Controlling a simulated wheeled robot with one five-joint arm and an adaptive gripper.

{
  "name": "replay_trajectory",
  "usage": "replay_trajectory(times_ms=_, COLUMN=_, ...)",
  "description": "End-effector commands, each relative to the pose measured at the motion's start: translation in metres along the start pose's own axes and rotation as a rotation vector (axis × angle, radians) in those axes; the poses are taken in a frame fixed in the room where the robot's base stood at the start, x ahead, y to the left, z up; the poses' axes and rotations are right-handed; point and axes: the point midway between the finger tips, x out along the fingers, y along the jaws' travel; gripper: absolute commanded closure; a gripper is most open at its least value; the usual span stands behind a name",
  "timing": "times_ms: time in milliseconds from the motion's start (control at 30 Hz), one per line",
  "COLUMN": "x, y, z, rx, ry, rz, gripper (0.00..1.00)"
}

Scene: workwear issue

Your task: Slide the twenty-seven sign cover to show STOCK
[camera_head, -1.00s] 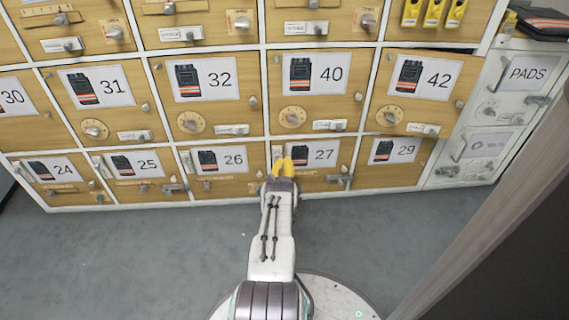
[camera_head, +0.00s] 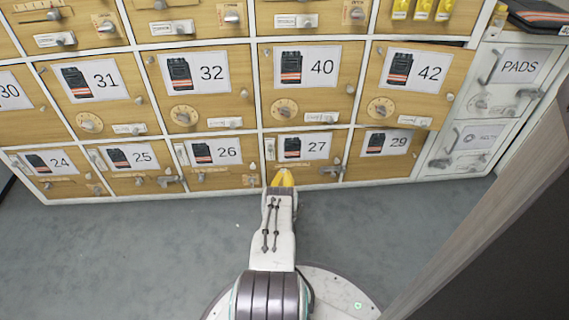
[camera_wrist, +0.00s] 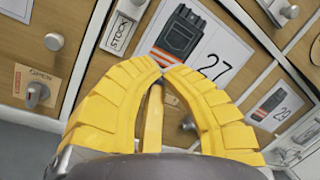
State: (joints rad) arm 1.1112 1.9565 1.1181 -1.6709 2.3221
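The twenty-seven door (camera_head: 305,170) is in the bottom row in the head view, with a picture label (camera_head: 305,147) reading 27. A narrow upright sign strip (camera_head: 269,149) is left of that label. In the wrist view, the word STOCK shows on this strip (camera_wrist: 121,32), left of the 27 label (camera_wrist: 205,50). A grey knob (camera_wrist: 134,8) is at the strip's upper end; I cannot tell the cover's edges. My gripper (camera_head: 283,171) has yellow fingers with tips together (camera_wrist: 157,68). It is in front of the door's lower left, with nothing seen held.
Doors 26 (camera_head: 215,175) and 29 (camera_head: 380,168) flank it. A latch (camera_head: 331,170) is at the lower right of the door. Door 42 (camera_head: 409,88) above right appears slightly ajar. Grey floor (camera_head: 130,245) is clear in front. A panel edge (camera_head: 470,210) stands at right.

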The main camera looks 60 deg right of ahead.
Motion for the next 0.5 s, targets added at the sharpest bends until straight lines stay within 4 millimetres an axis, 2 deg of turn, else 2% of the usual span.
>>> replay_trajectory(times_ms=200, x=-0.022, y=-0.001, z=0.001, rx=0.000, ry=0.001, rz=0.000, gripper=1.00)
replay_trajectory(times_ms=500, x=-0.031, y=0.000, z=-0.001, rx=0.000, ry=0.001, rz=0.000, gripper=1.00)
